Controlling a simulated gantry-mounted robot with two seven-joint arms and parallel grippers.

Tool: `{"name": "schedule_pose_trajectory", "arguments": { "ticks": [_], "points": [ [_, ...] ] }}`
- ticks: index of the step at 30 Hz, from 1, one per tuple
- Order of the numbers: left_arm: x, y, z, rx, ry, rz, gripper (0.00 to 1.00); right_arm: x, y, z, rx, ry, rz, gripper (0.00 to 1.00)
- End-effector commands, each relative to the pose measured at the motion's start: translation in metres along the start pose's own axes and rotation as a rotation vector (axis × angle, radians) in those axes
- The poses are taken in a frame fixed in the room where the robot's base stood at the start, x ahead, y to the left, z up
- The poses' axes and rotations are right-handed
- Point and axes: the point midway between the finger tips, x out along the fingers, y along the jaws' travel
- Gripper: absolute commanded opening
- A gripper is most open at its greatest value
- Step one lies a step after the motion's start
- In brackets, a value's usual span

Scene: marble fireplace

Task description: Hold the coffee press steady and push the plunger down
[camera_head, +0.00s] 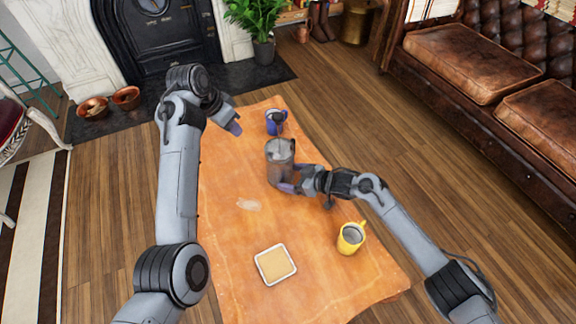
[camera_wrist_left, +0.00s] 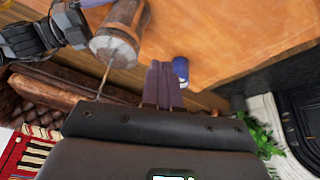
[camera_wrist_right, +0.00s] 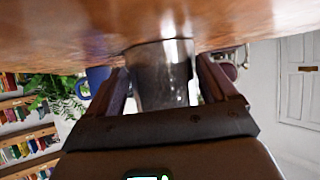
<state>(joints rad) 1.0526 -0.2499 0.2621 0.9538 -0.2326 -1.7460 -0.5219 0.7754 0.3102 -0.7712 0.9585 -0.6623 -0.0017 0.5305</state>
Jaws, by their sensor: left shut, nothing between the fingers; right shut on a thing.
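The coffee press (camera_head: 281,165) stands on the orange-brown table, a clear cylinder with a metal-coloured lid. In the left wrist view the press (camera_wrist_left: 118,35) shows its thin plunger rod (camera_wrist_left: 104,78) sticking out of the lid; the rod's end is hard to see. My right gripper (camera_head: 291,186) is shut on the press body low down. In the right wrist view the body (camera_wrist_right: 163,75) sits between the two fingers. My left gripper (camera_head: 236,129) is shut and empty, left of the press and apart from it. Its purple fingers (camera_wrist_left: 161,82) are together in the left wrist view.
A blue mug (camera_head: 276,122) stands behind the press. A yellow mug (camera_head: 351,238) and a square white dish (camera_head: 275,264) with tan contents are nearer the front of the table (camera_head: 225,215). A small pale clear thing (camera_head: 249,204) lies left of the press.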

Motion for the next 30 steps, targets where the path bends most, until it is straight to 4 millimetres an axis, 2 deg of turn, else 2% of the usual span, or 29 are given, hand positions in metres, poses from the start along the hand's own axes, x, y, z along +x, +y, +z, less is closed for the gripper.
{"name": "schedule_pose_trajectory", "arguments": {
  "ticks": [1, 6, 12, 16, 20, 30],
  "points": [
    [-0.015, 0.01, -0.022, 0.047, 0.007, 0.015, 0.0, 0.0, 0.001, -0.004, -0.002, 0.006, 0.001, 0.68],
    [-0.053, 0.043, -0.073, 0.193, 0.011, 0.057, 0.0, 0.0, 0.001, -0.003, -0.002, 0.006, 0.001, 0.68],
    [-0.086, 0.077, -0.108, 0.322, 0.006, 0.082, 0.0, 0.0, 0.001, -0.003, -0.001, 0.006, 0.001, 0.68],
    [-0.099, 0.091, -0.12, 0.372, 0.002, 0.091, 0.0, 0.0, 0.001, -0.003, -0.001, 0.006, 0.001, 0.68],
    [-0.102, 0.099, -0.124, 0.398, -0.002, 0.096, 0.0, 0.0, 0.001, -0.003, -0.001, 0.006, 0.001, 0.68],
    [-0.076, 0.098, -0.114, 0.403, -0.002, 0.097, 0.0, 0.0, 0.001, -0.003, -0.001, 0.005, 0.001, 0.68]
  ]
}}
